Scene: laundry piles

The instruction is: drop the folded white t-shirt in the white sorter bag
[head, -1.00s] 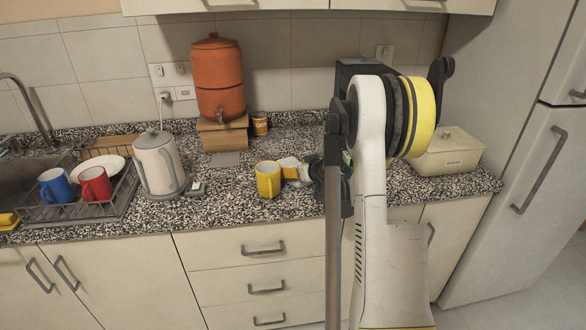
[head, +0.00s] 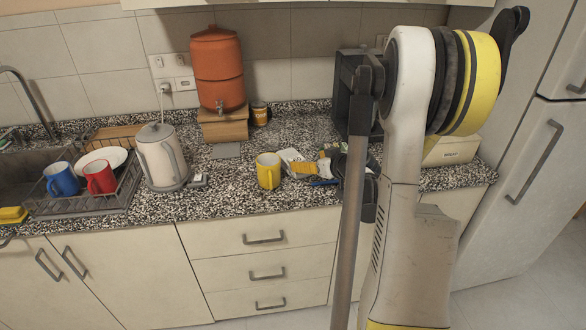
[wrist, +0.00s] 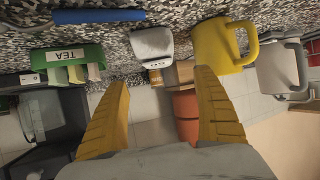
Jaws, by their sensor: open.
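I see no folded white t-shirt and no white sorter bag in either view; the place shown is a kitchen counter. My gripper (head: 302,168) is low over the counter, just right of the yellow mug (head: 268,171). In the wrist view my gripper (wrist: 163,80) has its two yellow fingers spread wide with nothing between them. A small white object (wrist: 152,44) lies beyond the fingertips, beside the yellow mug (wrist: 215,45). My arm hides part of the counter at the right.
A kettle (head: 160,157), an orange dispenser (head: 217,68) and a dish rack (head: 80,206) with mugs stand to the left. A cream box (head: 455,150) is at the right, beside the fridge (head: 530,160). The wrist view shows a green tea box (wrist: 68,57) and a blue bar-like object (wrist: 100,16).

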